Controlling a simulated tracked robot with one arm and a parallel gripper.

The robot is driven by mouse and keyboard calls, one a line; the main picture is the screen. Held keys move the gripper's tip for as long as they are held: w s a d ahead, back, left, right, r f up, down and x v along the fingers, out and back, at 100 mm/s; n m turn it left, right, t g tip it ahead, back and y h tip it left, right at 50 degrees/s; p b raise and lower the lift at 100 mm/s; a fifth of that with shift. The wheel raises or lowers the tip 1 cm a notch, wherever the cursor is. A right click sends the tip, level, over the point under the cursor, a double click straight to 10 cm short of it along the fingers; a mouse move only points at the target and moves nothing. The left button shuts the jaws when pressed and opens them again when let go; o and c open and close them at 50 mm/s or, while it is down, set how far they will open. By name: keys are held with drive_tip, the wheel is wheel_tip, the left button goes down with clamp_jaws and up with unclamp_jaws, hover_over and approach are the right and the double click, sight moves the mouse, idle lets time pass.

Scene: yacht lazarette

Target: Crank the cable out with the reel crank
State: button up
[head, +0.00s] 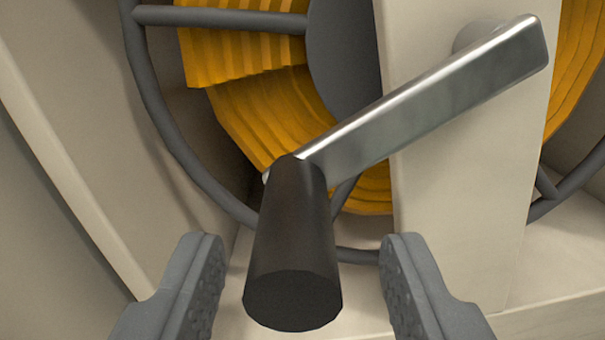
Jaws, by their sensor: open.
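The reel crank has a flat silver arm (430,100) that runs from a pivot on a cream post at the upper right down to the lower left. Its black handle (290,245) sticks out toward the camera at the arm's lower left end. My gripper (300,285) is open, with one grey finger on each side of the handle. A gap shows between each finger and the handle in this view; how deep the handle sits between them is hard to tell. The yellow cable (265,115) is wound on the grey reel (165,120) behind the crank.
The cream post (450,210) stands in front of the reel and carries the crank pivot. A cream wall (70,150) slopes close along the left. A pale ledge (560,260) lies below the reel at the lower right.

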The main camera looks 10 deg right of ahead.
sight(322, 248)
drive_tip(key=shift+x, duration=1.35)
clamp_jaws()
drive_tip(key=shift+d+f, duration=0.1)
drive_tip(key=shift+d, duration=0.25)
drive_tip(key=shift+a, duration=0.1)
